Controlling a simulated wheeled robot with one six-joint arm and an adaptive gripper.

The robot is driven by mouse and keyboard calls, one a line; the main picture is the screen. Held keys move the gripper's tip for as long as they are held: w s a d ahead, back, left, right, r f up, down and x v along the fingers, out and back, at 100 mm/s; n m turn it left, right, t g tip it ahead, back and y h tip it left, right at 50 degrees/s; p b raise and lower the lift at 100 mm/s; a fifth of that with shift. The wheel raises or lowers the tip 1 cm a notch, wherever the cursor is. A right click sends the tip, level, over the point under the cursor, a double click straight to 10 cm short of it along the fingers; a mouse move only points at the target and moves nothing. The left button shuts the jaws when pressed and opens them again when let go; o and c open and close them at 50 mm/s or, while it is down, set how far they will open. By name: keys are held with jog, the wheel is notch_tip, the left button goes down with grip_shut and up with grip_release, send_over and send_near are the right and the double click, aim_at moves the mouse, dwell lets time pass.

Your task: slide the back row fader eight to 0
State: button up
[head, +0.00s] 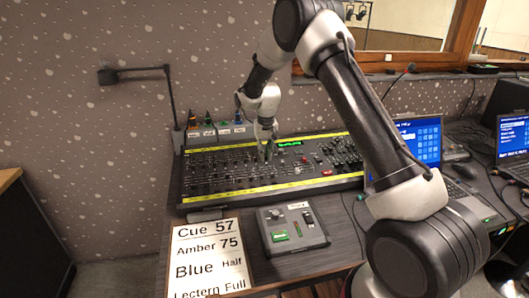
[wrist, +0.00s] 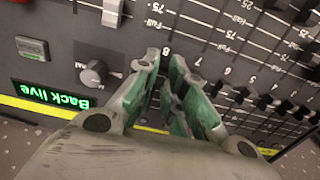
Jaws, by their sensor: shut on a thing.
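The lighting desk (head: 225,205) is a dark console with yellow strips and rows of faders. My gripper (head: 267,154) points down at its upper middle. In the wrist view my gripper (wrist: 172,75) has its green-padded fingers low over the fader row by the printed 8, closed on a fader cap there. That cap, back row fader eight, is hidden between the fingers, so its exact setting does not show. Other fader caps (wrist: 241,94) stand in line to the right, by the lower numbers. A green display (wrist: 52,95) reads "Back live".
A grey knob (wrist: 94,74) and a button (wrist: 32,48) lie left of the fingers. A cue sheet (head: 211,258) and a small control box (head: 292,228) sit before the desk. Laptops (head: 418,140) stand right; a lamp (head: 140,70) stands left.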

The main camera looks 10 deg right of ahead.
jog(key=o, duration=0.4)
jog(key=shift+o, duration=0.2)
jog(key=shift+r, duration=1.3)
jog(key=shift+r, duration=0.3)
notch_tip(320, 180, up, 11)
jog(key=s, duration=0.1)
jog(key=shift+r, duration=0.15)
